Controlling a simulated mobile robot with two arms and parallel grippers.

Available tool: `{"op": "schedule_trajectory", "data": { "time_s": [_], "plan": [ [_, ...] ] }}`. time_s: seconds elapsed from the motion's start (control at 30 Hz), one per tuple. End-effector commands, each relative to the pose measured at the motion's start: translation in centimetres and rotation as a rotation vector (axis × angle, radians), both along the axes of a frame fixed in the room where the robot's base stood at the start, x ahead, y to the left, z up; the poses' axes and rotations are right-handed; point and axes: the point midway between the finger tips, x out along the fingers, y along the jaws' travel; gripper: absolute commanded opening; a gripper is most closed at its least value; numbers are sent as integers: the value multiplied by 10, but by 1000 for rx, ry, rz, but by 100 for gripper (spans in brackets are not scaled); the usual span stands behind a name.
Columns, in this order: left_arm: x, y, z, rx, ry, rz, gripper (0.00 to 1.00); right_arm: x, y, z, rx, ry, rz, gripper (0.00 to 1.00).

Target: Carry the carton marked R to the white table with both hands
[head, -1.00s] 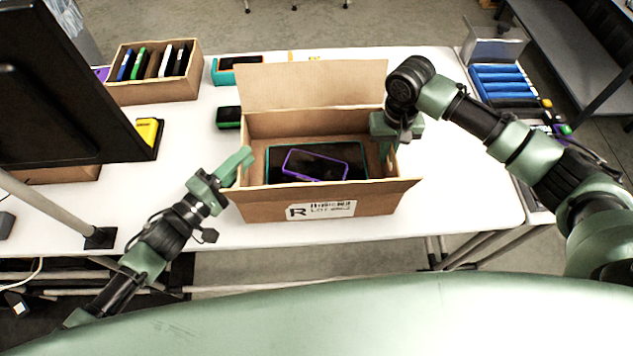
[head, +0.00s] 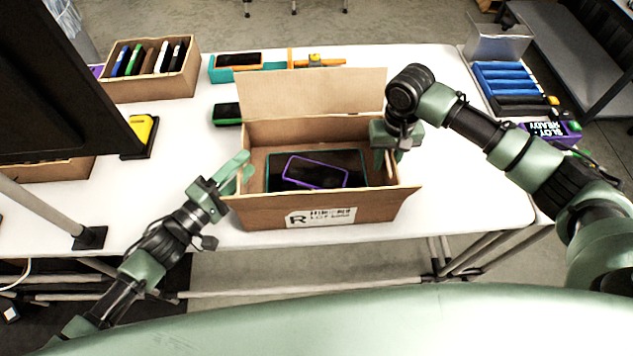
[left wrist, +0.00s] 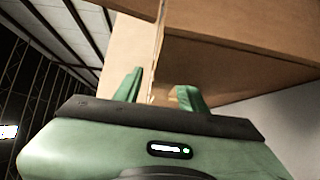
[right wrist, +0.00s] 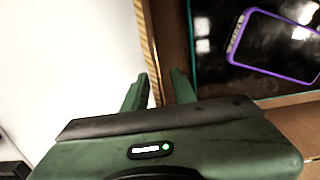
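The open carton marked R (head: 370,208) is over the front part of the white table (head: 460,190). Its back flap stands up, and its label faces me. A dark tablet (head: 345,165) and a purple-edged phone (head: 312,172) lie inside. My left gripper (head: 240,168) is at its left wall; in the left wrist view its fingers (left wrist: 160,92) straddle the cardboard (left wrist: 235,70). My right gripper (head: 388,155) is at the right wall; in the right wrist view its fingers (right wrist: 160,88) straddle that wall (right wrist: 172,35). Both appear shut on the walls. Whether its base touches the tabletop is unclear.
A monitor (head: 50,90) stands at the left. A second carton (head: 150,88) with upright items is at the back left. A teal case (head: 225,75) and a green-edged device (head: 227,114) lie behind carton R. Blue items (head: 505,85) are at the right. Clear tabletop lies to carton R's right.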

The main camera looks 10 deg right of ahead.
Motion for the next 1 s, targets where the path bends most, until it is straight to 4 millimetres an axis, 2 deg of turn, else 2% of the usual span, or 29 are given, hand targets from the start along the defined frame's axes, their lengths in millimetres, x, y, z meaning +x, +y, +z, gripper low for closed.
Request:
{"op": "schedule_trajectory", "data": {
  "time_s": [0.23, 0.37, 0.8, 1.0],
  "plan": [
    [-1, 0, -1, 1, 3, 0, 42, 0, 0, 0, 0, 0, 0, 26],
    [-8, 8, -2, 2, 5, 1, 42, 0, 0, 0, 0, 0, 1, 26],
    [-70, 68, -1, 3, 4, -1, 42, 0, 0, 0, 0, 1, 1, 26],
    [-84, 83, -1, 2, 2, 0, 42, 0, 0, 0, 0, 0, 1, 26]
  ]
}}
